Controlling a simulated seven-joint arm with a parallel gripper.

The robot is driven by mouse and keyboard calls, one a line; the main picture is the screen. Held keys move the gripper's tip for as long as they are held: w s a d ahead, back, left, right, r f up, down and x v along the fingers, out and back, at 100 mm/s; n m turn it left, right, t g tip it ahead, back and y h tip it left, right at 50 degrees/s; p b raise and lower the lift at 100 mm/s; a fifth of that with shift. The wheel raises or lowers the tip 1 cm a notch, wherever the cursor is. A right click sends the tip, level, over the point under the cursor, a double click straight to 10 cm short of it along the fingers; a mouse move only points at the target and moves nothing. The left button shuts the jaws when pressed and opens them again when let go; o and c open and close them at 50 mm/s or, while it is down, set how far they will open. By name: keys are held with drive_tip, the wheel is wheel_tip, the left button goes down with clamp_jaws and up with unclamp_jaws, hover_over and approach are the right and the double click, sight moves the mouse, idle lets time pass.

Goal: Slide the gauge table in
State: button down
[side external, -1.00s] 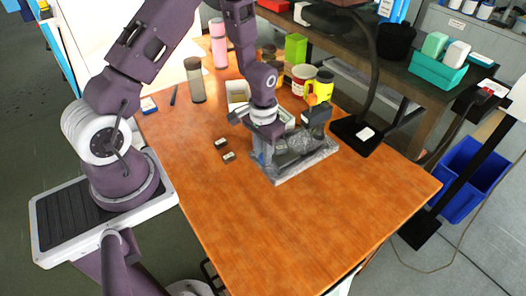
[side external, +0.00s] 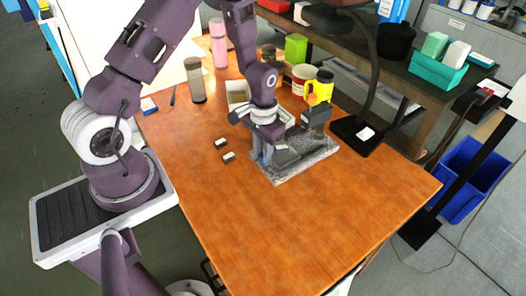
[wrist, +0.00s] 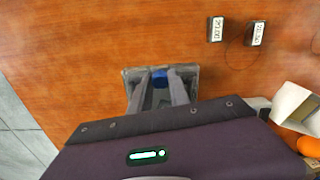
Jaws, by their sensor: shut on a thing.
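The gauge table (side external: 308,163) is a grey, stone-like block with a dark upright part (side external: 316,117) at its back right. It sits on the orange-brown wooden bench. My gripper (side external: 272,150) is low over its left part, shut on the gauge table; the fingers largely hide the held part in the side view. In the wrist view, my gripper's two grey fingers (wrist: 164,88) reach over the grey block (wrist: 133,75), with a blue part (wrist: 161,78) showing between them. I cannot tell exactly where the fingers touch.
Two small labelled blocks (side external: 225,150) lie left of the gauge table. A black stand base (side external: 358,137) is at the right. The bench front is clear.

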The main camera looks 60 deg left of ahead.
drive_tip(key=w, duration=1)
drive_tip(key=c, duration=1.2)
unclamp_jaws()
drive_tip(key=shift+c, duration=0.2)
wheel_tip(320, 180, up, 8)
drive_tip(key=f, duration=0.1)
wheel_tip(320, 180, up, 9)
drive_tip(key=t, duration=0.1)
hover_over(290, 147)
drive_tip(key=s+d, duration=0.2)
drive_tip(key=s+d+r+t, duration=0.2)
drive_tip(key=s+d+r, duration=0.1)
drive_tip(key=s+r, duration=0.65)
drive_tip(key=s+d+r+m+t, duration=0.1)
drive_tip(key=s+r, duration=0.2)
drive_tip(key=s, duration=0.5)
drive_tip(key=s+d+r+t, duration=0.1)
drive_tip(key=s+r, duration=0.2)
drive_tip(key=s, duration=0.6)
drive_tip(key=shift+s+d+m+t, duration=0.25)
drive_tip(key=shift+d+m+t, duration=0.05)
drive_tip(key=shift+d+m, duration=0.1)
